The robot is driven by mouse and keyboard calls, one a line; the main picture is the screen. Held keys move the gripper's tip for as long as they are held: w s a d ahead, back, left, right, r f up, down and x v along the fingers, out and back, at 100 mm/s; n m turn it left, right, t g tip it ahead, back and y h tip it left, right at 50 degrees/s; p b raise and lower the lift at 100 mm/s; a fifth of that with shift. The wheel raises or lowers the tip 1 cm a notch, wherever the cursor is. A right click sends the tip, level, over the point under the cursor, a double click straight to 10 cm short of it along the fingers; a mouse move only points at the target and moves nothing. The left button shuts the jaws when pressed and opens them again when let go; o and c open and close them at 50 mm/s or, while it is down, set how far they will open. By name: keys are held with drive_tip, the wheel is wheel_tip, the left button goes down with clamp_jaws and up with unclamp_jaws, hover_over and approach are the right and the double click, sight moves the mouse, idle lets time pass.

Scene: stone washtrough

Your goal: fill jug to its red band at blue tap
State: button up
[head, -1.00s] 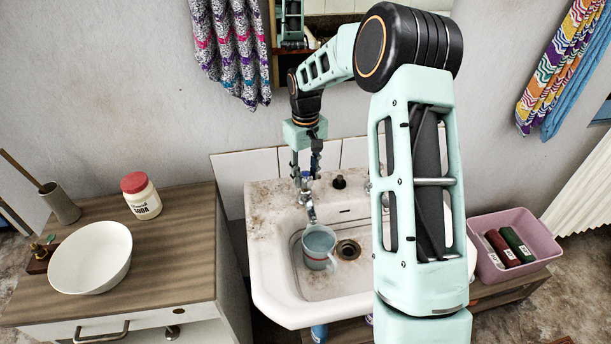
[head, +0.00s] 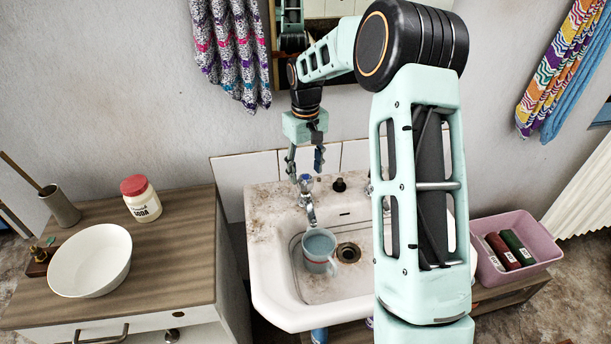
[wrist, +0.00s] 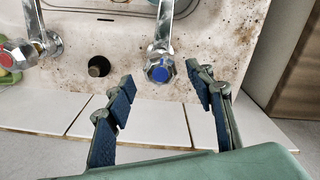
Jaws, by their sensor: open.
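The pale blue jug (head: 314,264) stands upright in the sink basin under the blue tap's spout, left of the drain. A red band shows on its outside; bluish water appears inside, but its level against the band is hard to read. The blue tap (head: 306,184) has a chrome body and a blue-capped handle, also seen in the wrist view (wrist: 160,73). My gripper (head: 305,165) is open and empty just above the blue handle. In the wrist view my fingertips (wrist: 162,84) stand apart on either side of the handle, not touching it. I cannot make out a running stream.
The stained white sink (head: 268,285) has a drain (head: 348,252) and a dark plug (wrist: 99,66) on its back ledge. A red-capped tap (wrist: 12,53) is beside it. A wooden counter (head: 180,260) with a white bowl (head: 90,285) stands left; a pink crate (head: 540,250) stands right.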

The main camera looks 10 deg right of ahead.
wheel_tip(320, 180, up, 9)
drive_tip(key=shift+r, duration=0.15)
idle(0.8)
idle(0.6)
